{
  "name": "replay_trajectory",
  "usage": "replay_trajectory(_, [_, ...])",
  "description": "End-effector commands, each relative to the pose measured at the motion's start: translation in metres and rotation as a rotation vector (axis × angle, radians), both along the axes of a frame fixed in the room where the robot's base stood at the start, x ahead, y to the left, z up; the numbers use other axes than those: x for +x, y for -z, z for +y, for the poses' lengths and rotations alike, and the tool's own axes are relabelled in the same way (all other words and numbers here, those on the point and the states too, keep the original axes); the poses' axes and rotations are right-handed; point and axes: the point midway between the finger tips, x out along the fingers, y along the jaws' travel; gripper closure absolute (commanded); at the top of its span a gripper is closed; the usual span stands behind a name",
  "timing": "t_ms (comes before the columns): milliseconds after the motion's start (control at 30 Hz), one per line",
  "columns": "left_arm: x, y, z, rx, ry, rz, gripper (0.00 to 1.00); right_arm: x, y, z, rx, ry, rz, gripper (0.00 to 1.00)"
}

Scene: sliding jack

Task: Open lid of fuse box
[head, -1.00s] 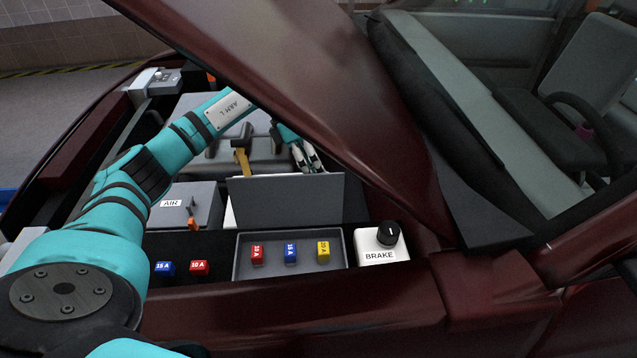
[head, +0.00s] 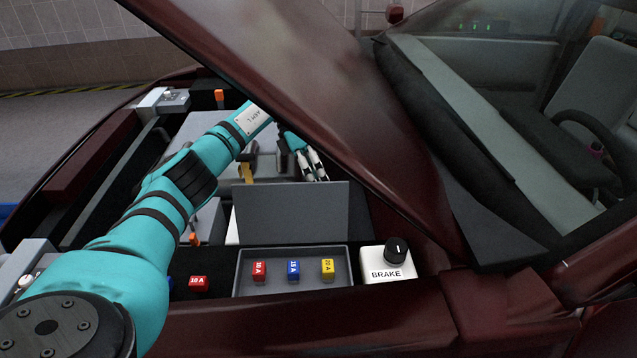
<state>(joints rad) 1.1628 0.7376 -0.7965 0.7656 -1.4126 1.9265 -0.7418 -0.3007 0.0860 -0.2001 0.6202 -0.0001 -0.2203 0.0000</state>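The fuse box (head: 243,289) is a shallow grey tray at the front of the engine bay. Its flat grey lid (head: 290,213) stands up along the far edge, so the box is open. Inside are a red fuse (head: 259,271), a blue fuse (head: 293,270) and a yellow fuse (head: 328,268). My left gripper (head: 316,168) is just behind the lid's top edge, its fingers pointing down. Whether it touches the lid cannot be told, nor whether the fingers are open or shut. My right gripper is not in view.
A white BRAKE box (head: 387,268) with a black knob stands right of the fuse box. A loose red fuse (head: 198,284) lies to the left. The raised dark red hood (head: 300,85) hangs over my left arm. A yellow handle (head: 247,172) is behind the lid.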

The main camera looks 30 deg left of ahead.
Motion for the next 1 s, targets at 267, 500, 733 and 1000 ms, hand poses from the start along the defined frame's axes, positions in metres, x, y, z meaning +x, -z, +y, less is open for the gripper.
replay_trajectory(267, [-0.005,0.013,-0.001,0.013,0.009,0.027,0.75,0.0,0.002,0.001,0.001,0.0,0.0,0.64])
replay_trajectory(500, [-0.004,0.009,-0.001,0.009,0.006,0.018,0.64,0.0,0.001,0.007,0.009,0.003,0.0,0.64])
replay_trajectory(733, [-0.001,0.0,0.004,0.008,0.003,0.013,0.64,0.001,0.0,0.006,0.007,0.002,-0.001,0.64])
replay_trajectory(1000, [0.008,-0.033,0.031,0.01,0.001,0.014,0.64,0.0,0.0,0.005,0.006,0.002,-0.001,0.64])
